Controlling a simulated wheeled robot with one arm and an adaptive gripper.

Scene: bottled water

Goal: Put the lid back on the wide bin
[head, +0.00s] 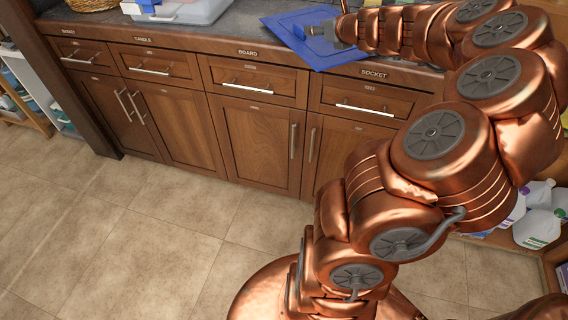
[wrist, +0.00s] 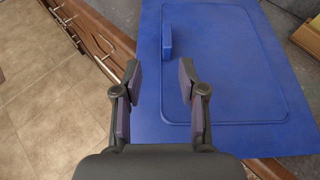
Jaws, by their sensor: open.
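A blue lid (head: 300,28) lies flat on the counter at the top of the head view, one corner reaching over the front edge. In the wrist view the lid (wrist: 230,70) fills the middle and right, with a raised blue handle (wrist: 167,32) near its upper left. My gripper (wrist: 161,82) is open and empty above the lid. The handle stands ahead of the gap between the fingers, apart from them. In the head view my gripper (head: 340,30) is over the lid, partly hard to make out. A pale, see-through bin (head: 190,10) at the top left is cut off; I cannot tell if it is the wide bin.
Wooden drawers and cupboards (head: 250,80) with metal handles run under the grey counter (head: 240,30). A wicker basket (head: 92,4) stands at the far left. White bottles (head: 538,225) stand on a low shelf at right. The tiled floor (head: 120,220) is clear.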

